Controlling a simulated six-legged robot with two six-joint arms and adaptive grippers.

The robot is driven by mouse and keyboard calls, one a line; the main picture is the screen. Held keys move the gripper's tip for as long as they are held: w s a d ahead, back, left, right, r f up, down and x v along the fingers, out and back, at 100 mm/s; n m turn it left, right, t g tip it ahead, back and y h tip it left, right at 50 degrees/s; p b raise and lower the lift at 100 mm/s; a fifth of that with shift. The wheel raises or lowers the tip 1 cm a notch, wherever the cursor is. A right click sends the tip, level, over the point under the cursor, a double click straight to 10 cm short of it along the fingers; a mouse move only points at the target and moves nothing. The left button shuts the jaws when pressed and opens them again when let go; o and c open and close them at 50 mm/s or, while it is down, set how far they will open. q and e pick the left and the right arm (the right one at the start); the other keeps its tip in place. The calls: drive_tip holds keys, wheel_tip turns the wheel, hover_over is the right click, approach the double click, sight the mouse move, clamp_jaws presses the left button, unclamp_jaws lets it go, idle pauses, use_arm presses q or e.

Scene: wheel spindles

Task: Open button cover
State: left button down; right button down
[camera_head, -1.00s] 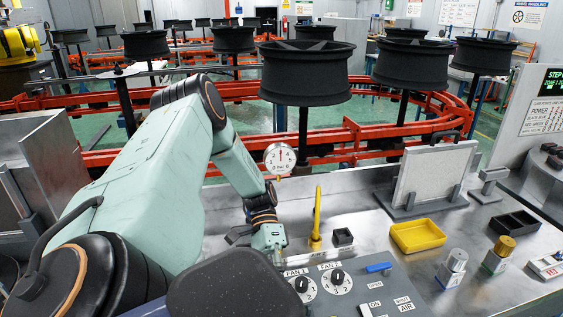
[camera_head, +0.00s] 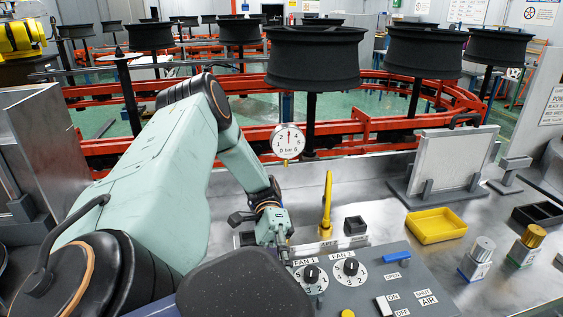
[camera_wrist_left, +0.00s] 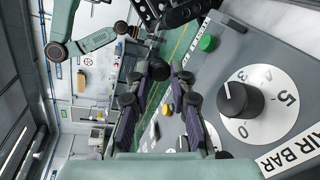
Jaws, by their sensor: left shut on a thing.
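My left gripper (camera_head: 272,226) reaches down from the left to the back edge of the grey control panel (camera_head: 385,285). In the left wrist view, its two fingers (camera_wrist_left: 160,75) come close together at their tips, around a small dark rounded part that I cannot identify. A green button (camera_wrist_left: 207,43) sits on the panel to the right of the fingertips, apart from them. A black dial knob (camera_wrist_left: 240,99) on a white scale lies farther right. No button cover can be made out clearly. My right gripper is not in view.
A yellow post (camera_head: 326,203) and small black box (camera_head: 355,224) stand behind the panel. A round gauge (camera_head: 288,140) is above the gripper. Bare metal table lies between.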

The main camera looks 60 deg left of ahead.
use_arm(q)
drive_tip(key=shift+s, duration=0.1)
idle(0.3)
drive_tip(key=c, duration=1.2)
unclamp_jaws()
drive_tip(key=shift+s+d+r, duration=0.1)
drive_tip(key=shift+o, duration=0.2)
drive_tip(key=shift+w, duration=0.2)
drive_tip(key=v, duration=0.7)
drive_tip(key=shift+a, duration=0.25)
